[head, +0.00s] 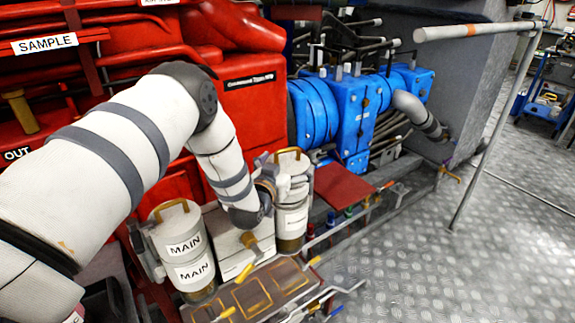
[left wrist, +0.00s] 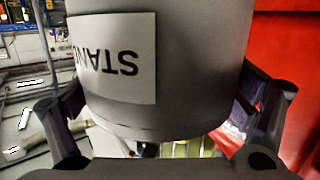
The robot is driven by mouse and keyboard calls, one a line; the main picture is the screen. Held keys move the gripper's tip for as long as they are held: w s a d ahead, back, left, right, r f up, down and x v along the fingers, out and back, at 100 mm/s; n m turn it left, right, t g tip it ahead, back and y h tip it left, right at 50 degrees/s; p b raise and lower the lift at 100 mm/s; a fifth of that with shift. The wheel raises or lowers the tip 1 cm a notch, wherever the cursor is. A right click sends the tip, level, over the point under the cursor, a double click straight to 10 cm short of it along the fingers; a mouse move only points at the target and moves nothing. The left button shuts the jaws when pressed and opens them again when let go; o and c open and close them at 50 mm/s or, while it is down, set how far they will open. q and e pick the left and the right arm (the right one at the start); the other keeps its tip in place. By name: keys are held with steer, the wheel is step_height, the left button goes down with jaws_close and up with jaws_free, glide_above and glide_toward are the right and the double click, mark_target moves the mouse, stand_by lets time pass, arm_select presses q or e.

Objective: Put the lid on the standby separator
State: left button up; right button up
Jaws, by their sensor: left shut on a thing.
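The standby lid (head: 291,166) is a grey cylinder with a gold handle on top and a white label. In the left wrist view the lid (left wrist: 190,70) fills the middle, its label reading "STAND" upside down. My left gripper (head: 268,190) is shut on the lid from its left side, with a dark finger on each side in the wrist view. The standby separator body (head: 291,222), with a pale label and brownish base, is directly below the lid in the head view. I cannot tell whether they touch. My right gripper is not in view.
The lidded MAIN separator (head: 182,250) stands to the left, with a pale box (head: 225,240) between the two. A brown tray-like panel (head: 255,290) and pipes lie in front. Red engine and blue machinery (head: 355,115) stand behind. Open metal floor (head: 460,240) is at right.

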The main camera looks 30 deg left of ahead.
mark_target(287, 149)
arm_select(q)
steer(key=shift+f+b, duration=0.5)
steer(key=shift+f, duration=0.9)
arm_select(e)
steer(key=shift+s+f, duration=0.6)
arm_select(q)
steer(key=o, duration=1.1)
steer(key=shift+c, duration=0.2)
step_height(287, 149, up, 10)
steer(key=shift+r, duration=0.1)
